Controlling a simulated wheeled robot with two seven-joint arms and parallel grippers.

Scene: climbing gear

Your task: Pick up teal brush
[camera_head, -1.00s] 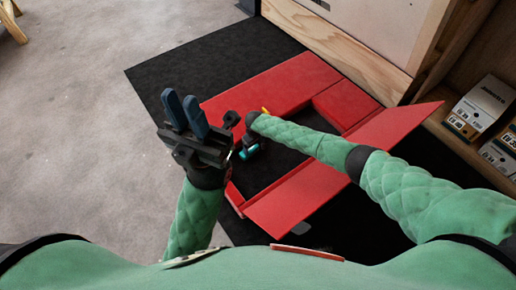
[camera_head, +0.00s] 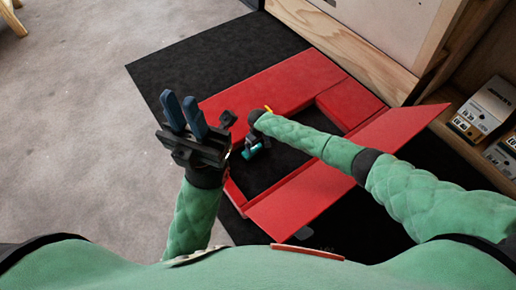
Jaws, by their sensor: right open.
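The teal brush (camera_head: 256,150) shows as a small teal piece in the black-floored middle of the red folding case. My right gripper (camera_head: 247,141) points down at it from the end of the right arm. The wrist hides most of the gripper and part of the brush, and I cannot tell whether they touch. My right gripper is open. My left gripper (camera_head: 181,112) is raised at the left of the case, with its two blue fingers pointing up, a gap between them and nothing held.
The red case (camera_head: 290,82) lies unfolded on a black mat (camera_head: 180,72). A small yellow item (camera_head: 267,109) shows beside my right wrist. A wooden shelf with boxes (camera_head: 484,106) stands at the right.

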